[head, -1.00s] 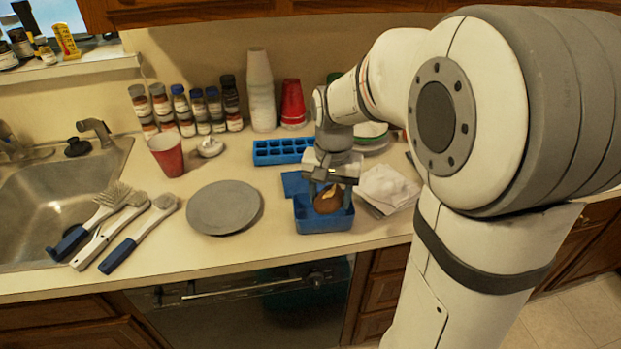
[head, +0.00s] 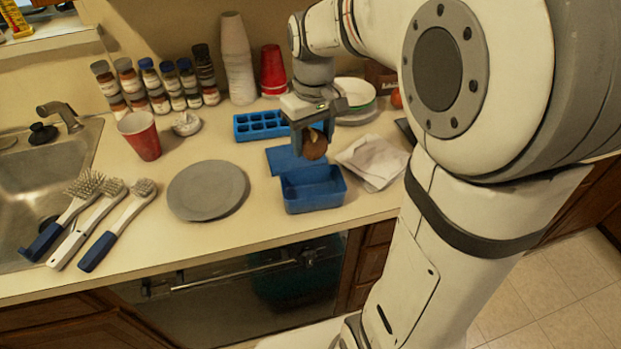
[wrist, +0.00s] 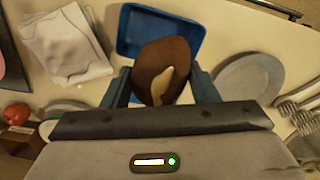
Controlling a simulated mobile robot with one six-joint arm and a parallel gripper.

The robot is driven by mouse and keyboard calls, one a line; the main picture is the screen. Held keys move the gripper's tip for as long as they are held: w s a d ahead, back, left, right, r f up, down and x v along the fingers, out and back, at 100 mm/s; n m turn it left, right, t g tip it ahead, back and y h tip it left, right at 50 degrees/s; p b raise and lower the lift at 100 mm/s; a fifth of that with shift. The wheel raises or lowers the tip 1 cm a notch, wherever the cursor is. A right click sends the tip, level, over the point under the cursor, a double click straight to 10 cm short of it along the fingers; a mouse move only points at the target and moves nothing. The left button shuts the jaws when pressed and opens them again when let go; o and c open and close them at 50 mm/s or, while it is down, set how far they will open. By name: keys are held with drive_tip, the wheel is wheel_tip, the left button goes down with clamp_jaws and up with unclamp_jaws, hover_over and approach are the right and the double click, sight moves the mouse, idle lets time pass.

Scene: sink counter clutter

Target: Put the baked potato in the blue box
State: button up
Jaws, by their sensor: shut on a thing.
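The brown baked potato (head: 314,146), with a pale strip on top, is held in my gripper (head: 312,143). In the wrist view the potato (wrist: 158,68) sits between the two fingers of my gripper (wrist: 162,88), which are shut on it. The open blue box (head: 313,194) stands on the counter near its front edge, with its flat blue lid (head: 288,160) behind it. The gripper holds the potato above the counter, over the back side of the box. In the wrist view the blue box (wrist: 135,22) lies beyond the potato, which hides part of it.
A grey plate (head: 207,190) lies left of the box, and folded white napkins (head: 373,160) lie to its right. A blue ice tray (head: 262,125) sits behind. Several brushes (head: 90,220) lie beside the sink (head: 50,165). A red cup (head: 140,135) stands farther back.

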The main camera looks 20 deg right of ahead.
wheel_tip(320, 180, down, 10)
drive_tip(key=shift+r, duration=0.2)
idle(0.3)
drive_tip(key=shift+f+b, duration=0.3)
drive_tip(key=shift+f, duration=0.3)
drive_tip(key=o, duration=1.1)
drive_tip(key=shift+c, duration=0.2)
